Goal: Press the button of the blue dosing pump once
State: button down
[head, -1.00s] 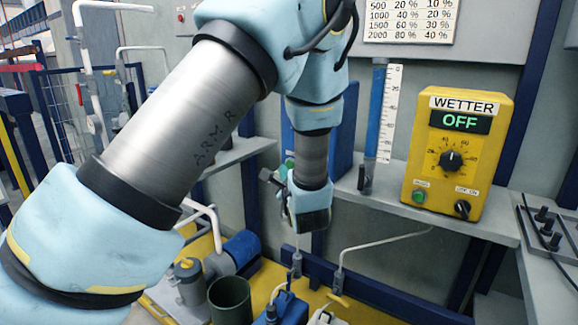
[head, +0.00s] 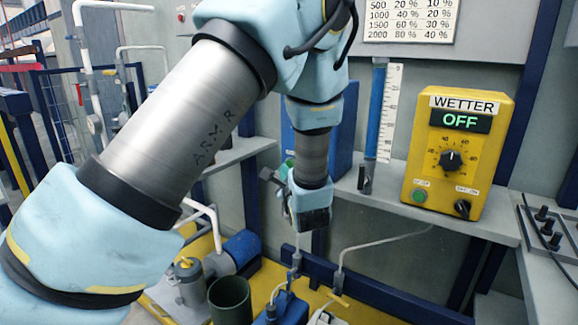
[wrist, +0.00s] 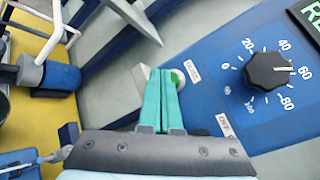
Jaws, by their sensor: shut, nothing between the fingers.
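The blue dosing pump (head: 346,140) stands on the shelf behind my arm in the head view, mostly hidden. In the wrist view its blue front panel (wrist: 235,125) fills the right side, with a black dial (wrist: 268,71) and a pale green button (wrist: 178,79) beside a small white label. My gripper (wrist: 161,72) is shut and empty, its two teal fingers side by side. The fingertips are at the button's left edge and cover part of it. I cannot tell whether they touch it. In the head view my gripper (head: 287,168) is in front of the pump.
A yellow WETTER box (head: 458,150) reading OFF stands to the right on the grey shelf (head: 400,212). A blue tube with a scale (head: 377,115) stands between. Below are a dark green bucket (head: 230,300), pipes and a blue motor (head: 242,248).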

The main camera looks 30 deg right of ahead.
jog(key=shift+w+d, duration=0.15)
jog(key=shift+d, duration=0.15)
jog(key=shift+w+d+b, duration=0.25)
jog(key=shift+d+b, duration=0.1)
jog(key=shift+d, duration=0.05)
dwell(0.8)
dwell(0.3)
jog(key=shift+s+a+b, duration=0.4)
jog(key=shift+s+a, duration=0.05)
jog(key=shift+a, duration=0.35)
jog(key=shift+s+a+b, duration=0.3)
jog(key=shift+s+a, duration=0.1)
jog(key=shift+a, duration=0.35)
jog(key=shift+s+a+b, duration=0.25)
jog(key=shift+s+a, duration=0.2)
jog(key=shift+a, duration=0.25)
jog(key=shift+s+a+b, duration=0.3)
jog(key=shift+s+a, duration=0.1)
jog(key=shift+a, duration=0.35)
